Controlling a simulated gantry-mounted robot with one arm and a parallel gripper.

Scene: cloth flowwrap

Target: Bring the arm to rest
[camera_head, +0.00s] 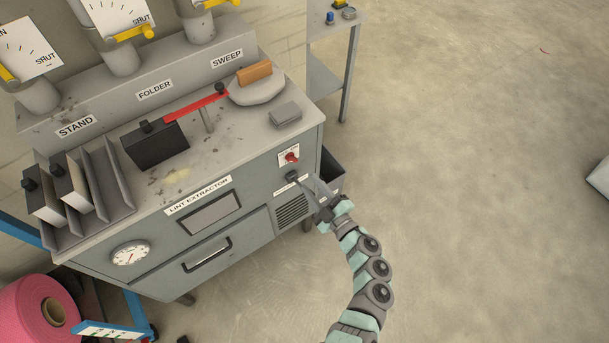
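My arm (365,265) comes up from the bottom of the view in a curve. My gripper (306,184) is at the front right of the grey lint extractor cabinet (145,232). Its tip is close to a dark knob (292,177) below a red switch (291,158). I cannot tell whether it touches the knob. The fingers are small and partly overlap the panel, so their opening is unclear.
On the cabinet top are a red lever (195,105), a black box (155,146), a round pad with orange handle (256,85) and a grey block (285,114). A pink roll (25,315) stands lower left. A side table (320,75) stands behind.

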